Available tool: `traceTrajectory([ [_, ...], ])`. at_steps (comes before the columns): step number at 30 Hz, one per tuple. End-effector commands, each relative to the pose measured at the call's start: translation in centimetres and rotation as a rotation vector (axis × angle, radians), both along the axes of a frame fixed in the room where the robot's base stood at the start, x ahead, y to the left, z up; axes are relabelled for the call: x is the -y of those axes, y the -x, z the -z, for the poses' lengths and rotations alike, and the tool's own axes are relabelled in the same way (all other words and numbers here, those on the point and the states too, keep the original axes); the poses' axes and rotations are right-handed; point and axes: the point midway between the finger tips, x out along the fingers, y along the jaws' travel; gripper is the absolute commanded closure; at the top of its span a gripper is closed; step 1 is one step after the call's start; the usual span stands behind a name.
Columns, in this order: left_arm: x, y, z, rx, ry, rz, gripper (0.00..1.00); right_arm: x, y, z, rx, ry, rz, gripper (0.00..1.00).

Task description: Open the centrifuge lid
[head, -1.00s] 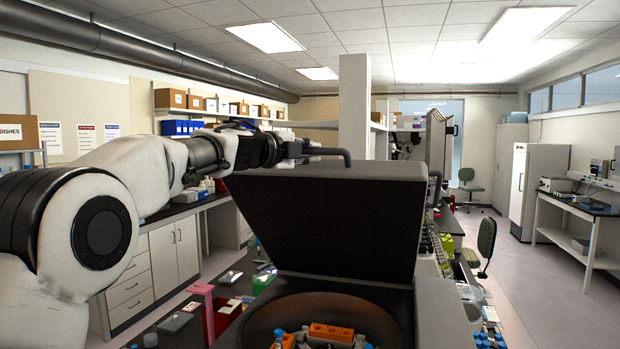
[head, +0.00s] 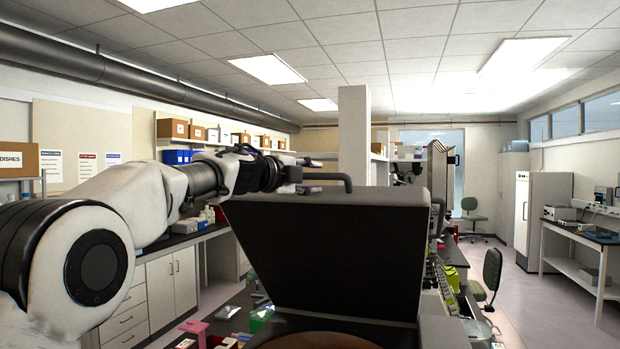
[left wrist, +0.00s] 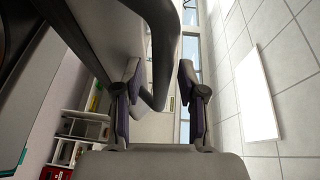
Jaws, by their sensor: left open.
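The centrifuge lid (head: 325,255) is a dark, thick panel standing raised and tilted up in the head view. Its dark bar handle (head: 335,177) sticks out along the top edge. Below the lid, only a sliver of the round brown bowl (head: 320,339) shows at the bottom edge. My left gripper (head: 300,174) is at the handle's left end. In the left wrist view its two fingers (left wrist: 160,88) are apart, with the handle (left wrist: 165,50) passing between them. I cannot tell whether either finger touches it. My right gripper is not in view.
A bench with a pink stand (head: 194,328) and a green box (head: 260,318) lies left of the centrifuge. White cabinets (head: 172,282) stand behind. A green chair (head: 491,275) and open floor are at the right.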

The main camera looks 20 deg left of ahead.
Motion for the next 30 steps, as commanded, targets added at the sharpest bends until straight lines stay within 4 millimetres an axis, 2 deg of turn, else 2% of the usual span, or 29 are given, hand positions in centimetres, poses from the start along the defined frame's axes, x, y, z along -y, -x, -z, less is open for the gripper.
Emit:
traceTrajectory([
  [4, -0.3, 0.6, -0.2, 0.001, 0.0, 0.0, 0.59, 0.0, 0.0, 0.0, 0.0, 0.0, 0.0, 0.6],
  [7, -1.0, 2.0, -0.3, 0.0, 0.002, 0.0, 0.59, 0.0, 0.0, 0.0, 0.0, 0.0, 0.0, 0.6],
  [15, -3.8, 8.3, -0.7, 0.001, 0.003, 0.0, 0.59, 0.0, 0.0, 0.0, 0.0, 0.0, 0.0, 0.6],
  [18, -4.5, 9.9, -0.9, 0.001, 0.003, 0.0, 0.59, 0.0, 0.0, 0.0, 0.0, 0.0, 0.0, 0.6],
  [22, -4.9, 10.8, -0.8, 0.0, 0.001, 0.001, 0.59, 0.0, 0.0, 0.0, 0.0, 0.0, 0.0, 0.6],
  [30, -4.9, 10.9, -0.8, 0.0, 0.0, 0.0, 0.59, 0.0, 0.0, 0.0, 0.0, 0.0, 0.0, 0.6],
])
